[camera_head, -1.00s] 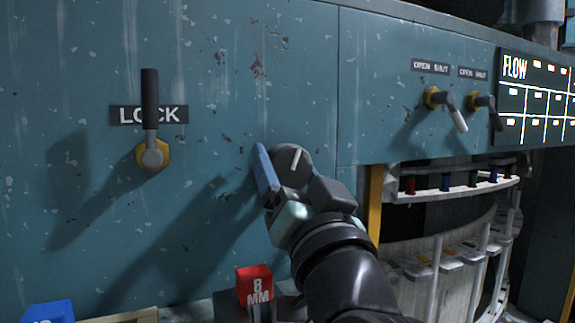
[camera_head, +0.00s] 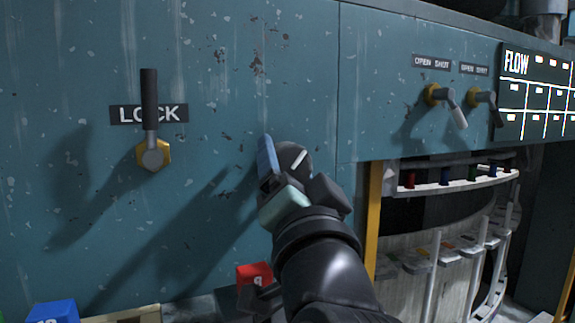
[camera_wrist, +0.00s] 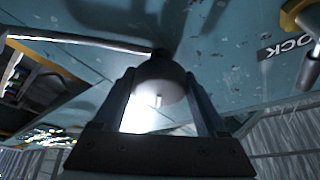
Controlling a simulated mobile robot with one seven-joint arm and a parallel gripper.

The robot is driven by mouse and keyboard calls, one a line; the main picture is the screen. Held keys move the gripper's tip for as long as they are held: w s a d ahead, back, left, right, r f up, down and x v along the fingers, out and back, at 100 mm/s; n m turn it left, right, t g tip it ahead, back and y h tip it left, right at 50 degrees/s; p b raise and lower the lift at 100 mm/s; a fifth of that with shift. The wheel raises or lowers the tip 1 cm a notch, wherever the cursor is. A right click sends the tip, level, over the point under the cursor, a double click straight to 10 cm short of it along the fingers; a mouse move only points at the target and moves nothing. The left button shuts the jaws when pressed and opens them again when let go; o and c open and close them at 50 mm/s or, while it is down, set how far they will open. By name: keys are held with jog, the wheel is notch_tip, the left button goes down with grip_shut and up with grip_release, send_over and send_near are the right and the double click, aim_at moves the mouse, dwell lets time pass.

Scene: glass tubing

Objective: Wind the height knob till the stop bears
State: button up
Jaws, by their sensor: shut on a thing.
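The height knob (camera_head: 294,160) is a dark round knob with a white pointer line, on the blue-green panel. The pointer leans up and to the right in the head view. My gripper (camera_head: 290,170) is shut on the knob, with a blue finger on its left side and a dark finger on its right. In the wrist view the knob (camera_wrist: 160,83) sits between my two fingers (camera_wrist: 162,100), and its white line shows near its lower edge. The stop cannot be made out in either view.
A LOCK lever (camera_head: 150,115) points upright on the panel to the left. Two OPEN SHUT valve levers (camera_head: 447,98) and a FLOW board (camera_head: 535,95) are at right. A red block (camera_head: 254,274) and a blue block (camera_head: 52,313) are below. A curved rack (camera_head: 440,192) stands lower right.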

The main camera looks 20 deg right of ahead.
jog(key=o, duration=1.3)
jog(key=b+v, duration=1.1)
jog(key=v, duration=0.2)
jog(key=shift+b, duration=0.3)
